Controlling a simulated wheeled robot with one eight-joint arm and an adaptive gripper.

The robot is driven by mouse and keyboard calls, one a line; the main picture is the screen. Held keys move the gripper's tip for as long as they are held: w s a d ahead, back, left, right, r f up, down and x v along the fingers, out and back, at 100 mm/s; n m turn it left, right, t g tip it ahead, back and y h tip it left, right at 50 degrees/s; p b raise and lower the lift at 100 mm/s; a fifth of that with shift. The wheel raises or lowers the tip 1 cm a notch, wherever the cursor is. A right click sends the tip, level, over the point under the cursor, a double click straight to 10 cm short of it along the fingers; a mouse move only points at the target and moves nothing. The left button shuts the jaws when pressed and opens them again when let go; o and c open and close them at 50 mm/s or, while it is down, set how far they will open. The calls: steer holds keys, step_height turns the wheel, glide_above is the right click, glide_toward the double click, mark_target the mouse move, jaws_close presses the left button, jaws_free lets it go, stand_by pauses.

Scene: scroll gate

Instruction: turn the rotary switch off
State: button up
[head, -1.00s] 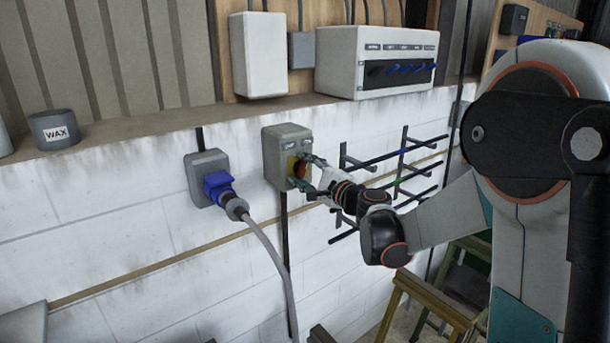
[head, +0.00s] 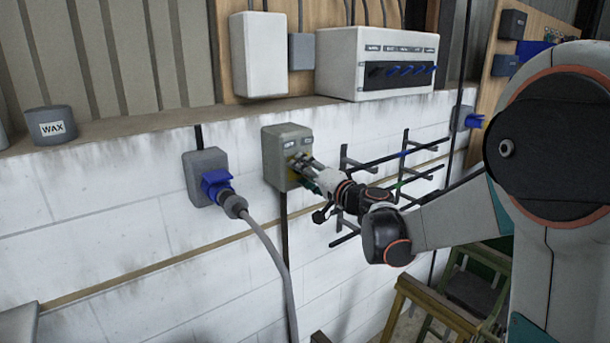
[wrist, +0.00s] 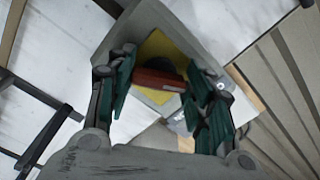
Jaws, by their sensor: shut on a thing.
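The rotary switch is a grey box (head: 274,156) on the white wall, with small labels near its top. In the wrist view its red knob (wrist: 158,78) sits on a yellow plate (wrist: 160,46). My gripper (head: 299,168) is at the front of the box, and its green-padded fingers are shut on the knob from both sides. In the wrist view the box and plate look tilted relative to the fingers. In the head view my fingers hide most of the knob, so I cannot read its setting there.
A blue plug with a grey cable (head: 262,236) sits in a socket left of the switch. Dark wall hooks (head: 404,160) stick out to the right. A white panel (head: 374,62) and a WAX tin (head: 50,126) stand on the ledge above.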

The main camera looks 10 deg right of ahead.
steer(key=shift+f+n, duration=0.15)
steer(key=shift+n, duration=0.85)
steer(key=o, duration=1.1)
steer(key=shift+c, duration=0.2)
steer(key=shift+s, duration=0.1)
steer(key=v, duration=1.2)
